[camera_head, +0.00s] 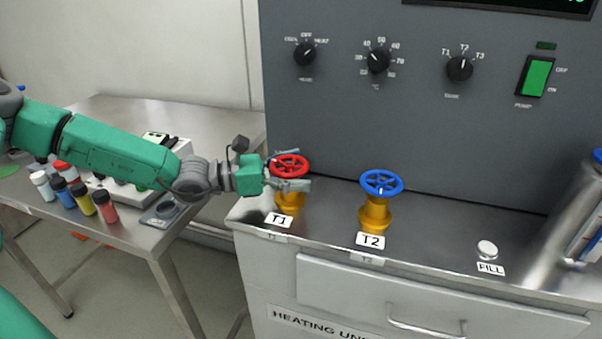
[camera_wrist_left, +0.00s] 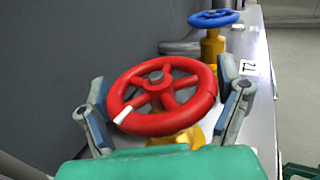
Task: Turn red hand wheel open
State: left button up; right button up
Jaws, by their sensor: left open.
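The red hand wheel (camera_head: 290,166) sits on a yellow valve body (camera_head: 289,199) behind the T1 label (camera_head: 278,220). My left gripper (camera_head: 290,172) reaches in from the left with its fingers on either side of the wheel. In the left wrist view the red wheel (camera_wrist_left: 162,96) lies between the two open fingers (camera_wrist_left: 168,112), with a white mark on its near left rim. The fingers are close to the rim; I cannot tell whether they touch it. My right gripper is not in view.
A blue hand wheel (camera_head: 381,183) on a yellow valve stands to the right, behind the T2 label (camera_head: 370,241). A grey control panel (camera_head: 420,110) rises behind both valves. A side table (camera_head: 110,112) at left holds several small bottles.

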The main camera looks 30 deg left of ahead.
pick_arm(q)
jog(key=shift+w+d, duration=0.15)
jog(key=shift+d, duration=0.05)
jog(key=c, duration=1)
jog(key=shift+d+m+g+h, duration=0.1)
jog(key=shift+m+g+h, duration=0.5)
jog(key=shift+g, duration=0.1)
jog(key=o, duration=1)
jog(key=shift+a, duration=0.2)
